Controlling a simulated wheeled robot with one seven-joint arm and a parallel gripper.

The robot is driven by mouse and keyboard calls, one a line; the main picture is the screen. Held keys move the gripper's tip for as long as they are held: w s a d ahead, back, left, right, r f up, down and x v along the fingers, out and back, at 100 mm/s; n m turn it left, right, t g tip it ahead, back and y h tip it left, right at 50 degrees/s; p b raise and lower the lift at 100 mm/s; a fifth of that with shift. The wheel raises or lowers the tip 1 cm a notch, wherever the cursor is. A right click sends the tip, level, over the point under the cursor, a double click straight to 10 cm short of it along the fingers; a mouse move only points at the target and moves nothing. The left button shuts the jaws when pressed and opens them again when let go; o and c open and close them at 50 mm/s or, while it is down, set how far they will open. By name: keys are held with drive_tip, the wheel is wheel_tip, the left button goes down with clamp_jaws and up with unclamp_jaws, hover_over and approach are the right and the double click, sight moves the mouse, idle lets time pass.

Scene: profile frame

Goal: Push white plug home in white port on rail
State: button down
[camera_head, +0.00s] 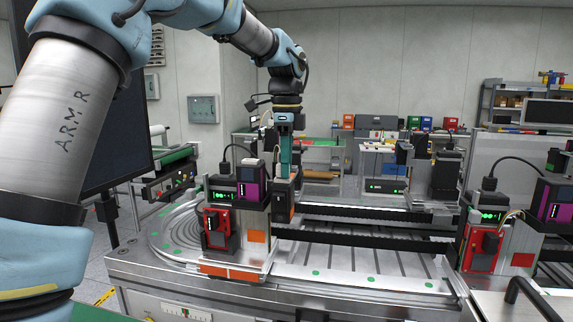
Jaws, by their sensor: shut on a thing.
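My gripper (285,168) reaches straight down at the right side of the left device stack, its teal fingers close beside the purple module (248,184). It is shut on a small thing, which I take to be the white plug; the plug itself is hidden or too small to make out. The white port and its rail cannot be picked out at this distance. Whether plug and port touch cannot be told.
The left stack has a black unit with green lights (222,195) and a red module (217,221). It stands on a metal conveyor table (350,280). A similar stack with a red module (482,247) stands at right. The slatted deck between them is clear.

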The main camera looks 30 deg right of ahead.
drive_tip(key=c, duration=0.7)
unclamp_jaws()
drive_tip(key=shift+r, duration=0.1)
wheel_tip(320, 180, up, 11)
drive_tip(key=shift+f+b, duration=0.2)
drive_tip(key=shift+b, duration=0.55)
